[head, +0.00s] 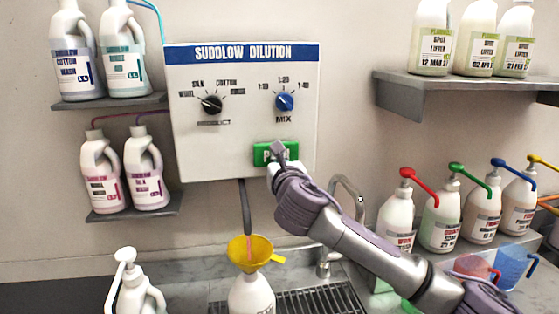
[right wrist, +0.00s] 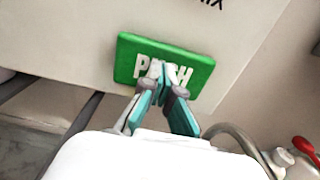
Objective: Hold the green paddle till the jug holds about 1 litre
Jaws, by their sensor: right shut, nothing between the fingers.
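The green paddle (head: 261,158), marked PUSH, is on the lower front of the white dilution box. My right gripper (head: 277,151) is shut and empty, with its fingertips at the paddle. In the right wrist view, the closed fingertips (right wrist: 167,78) overlap the lower middle of the paddle (right wrist: 131,58) and appear to touch it; how far it is pressed I cannot tell. Below the box's grey hose (head: 245,205), a white container (head: 251,298) stands with a yellow funnel (head: 240,252) in its top. A thin pinkish streak shows above the funnel. The level inside is hidden. My left gripper is out of view.
The box has a black selector knob (head: 211,104) and a blue MIX knob (head: 285,102). A tap (head: 348,200) and a drain grid (head: 315,299) are behind my right arm. Pump bottles and red and blue measuring jugs (head: 513,266) stand at right. Shelves hold bottles on both sides.

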